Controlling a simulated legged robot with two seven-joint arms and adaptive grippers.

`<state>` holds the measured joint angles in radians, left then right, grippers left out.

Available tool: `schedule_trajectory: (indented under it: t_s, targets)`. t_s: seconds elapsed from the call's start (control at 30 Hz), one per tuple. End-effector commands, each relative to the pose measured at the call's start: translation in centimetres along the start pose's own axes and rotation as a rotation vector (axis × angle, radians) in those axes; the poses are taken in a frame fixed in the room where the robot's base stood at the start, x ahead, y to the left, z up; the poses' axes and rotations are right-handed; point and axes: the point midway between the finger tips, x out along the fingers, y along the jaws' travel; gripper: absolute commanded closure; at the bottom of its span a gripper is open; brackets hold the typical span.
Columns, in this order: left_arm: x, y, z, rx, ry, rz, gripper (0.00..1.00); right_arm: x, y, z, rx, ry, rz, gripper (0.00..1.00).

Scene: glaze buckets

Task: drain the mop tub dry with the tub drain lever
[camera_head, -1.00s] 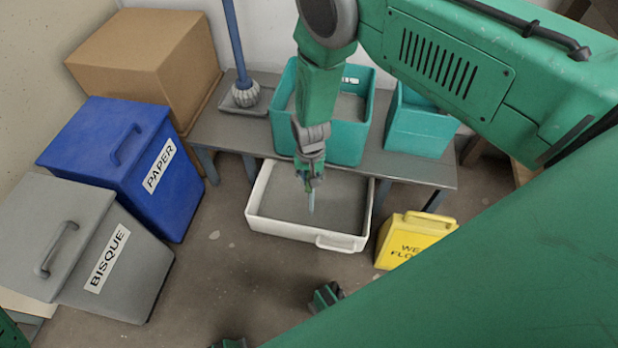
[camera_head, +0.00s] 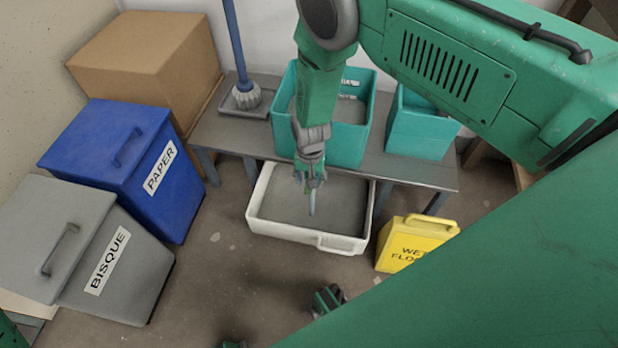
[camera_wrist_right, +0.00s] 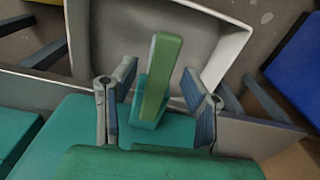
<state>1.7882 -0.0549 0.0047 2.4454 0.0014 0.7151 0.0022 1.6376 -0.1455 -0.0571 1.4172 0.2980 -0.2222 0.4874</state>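The large teal tub (camera_head: 347,146) stands on the grey bench, with grey contents and a small white label on its inner back wall. A green lever (camera_wrist_right: 161,75) on a teal base rises in the right wrist view; my arm hides it in the head view. My right gripper (camera_wrist_right: 161,102) is open, with one finger on each side of the lever and visible gaps to both. In the head view my right gripper (camera_head: 311,186) hangs in front of the large tub, above the white basin (camera_head: 290,229).
A smaller teal tub (camera_head: 421,130) stands right on the bench (camera_head: 225,130). A mop (camera_head: 246,95) stands at left. A yellow sign (camera_head: 415,243), blue PAPER bin (camera_head: 110,150), grey BISQUE bin (camera_head: 95,250) and cardboard box (camera_head: 150,55) surround the basin. Floor is clear left of the basin.

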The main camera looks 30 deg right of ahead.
Motion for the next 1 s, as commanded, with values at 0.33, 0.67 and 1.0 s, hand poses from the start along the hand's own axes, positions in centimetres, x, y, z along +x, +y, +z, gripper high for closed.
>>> schedule_trajectory:
  t_s: [0.33, 0.67, 1.0]
  targets:
    - [0.0, 0.0, 0.1, 0.0, -0.001, 0.0, 0.8, -6.0, -0.2, -0.1, 0.0, 0.003, -0.002, 0.6]
    - [0.0, 0.0, 0.1, 0.0, -0.001, 0.0, 0.8, -11.2, -0.2, -0.2, 0.0, 0.004, -0.001, 0.6]
    - [0.0, 0.0, 0.1, 0.0, -0.001, 0.0, 0.8, -11.8, -0.1, -0.2, 0.0, 0.003, -0.001, 0.6]
